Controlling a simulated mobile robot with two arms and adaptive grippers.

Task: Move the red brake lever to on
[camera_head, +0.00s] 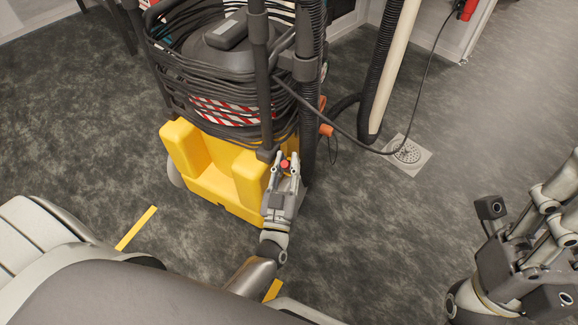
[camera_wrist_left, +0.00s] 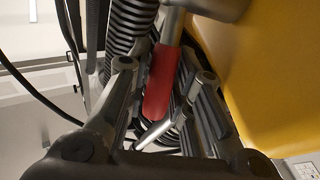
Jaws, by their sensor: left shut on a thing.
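The red brake lever (camera_head: 285,164) sits low at the front right of the yellow-based machine. In the head view only a small red bit of it shows between the fingertips of my left gripper (camera_head: 287,160). In the left wrist view the red lever grip (camera_wrist_left: 162,82) hangs from a grey metal part, between the two fingers of my left gripper (camera_wrist_left: 165,88). The left gripper is shut on the lever. My right gripper (camera_head: 522,254) is at the right edge of the head view, far from the lever, with its fingers spread and nothing between them.
The machine has a yellow base (camera_head: 213,180), coiled black hoses (camera_head: 215,95) and a ribbed upright hose (camera_head: 383,65) beside it. A dark cable runs near a floor drain plate (camera_head: 408,155). Yellow tape (camera_head: 136,228) marks the grey carpet. The floor at right is clear.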

